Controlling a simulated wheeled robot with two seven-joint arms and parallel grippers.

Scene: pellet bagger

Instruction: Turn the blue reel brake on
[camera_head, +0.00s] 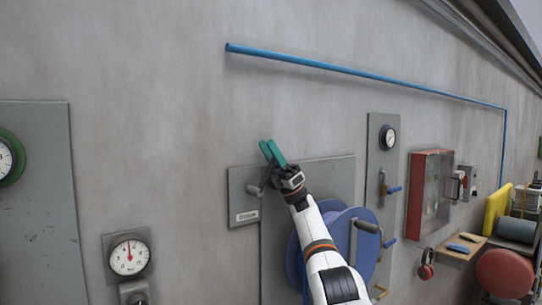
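The blue reel (352,228) is mounted on a grey wall panel, partly hidden behind my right arm. A small grey lever (256,189) sits on the panel's upper left, above a white label (247,216) too small to read. It looks like the reel's brake lever, but I cannot tell its setting. My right gripper (268,150) is in front of the panel's top edge, just above and right of the lever. Its two teal fingers point up and left and lie close together, with nothing seen between them. I cannot tell whether the gripper's body touches the lever. My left gripper is not in view.
A pressure gauge (128,257) is at the lower left. A panel with a gauge (388,137) and blue-handled valve (391,190) is right of the reel. A red cabinet (429,192) and a shelf (461,247) stand further right. A blue pipe (360,73) runs above.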

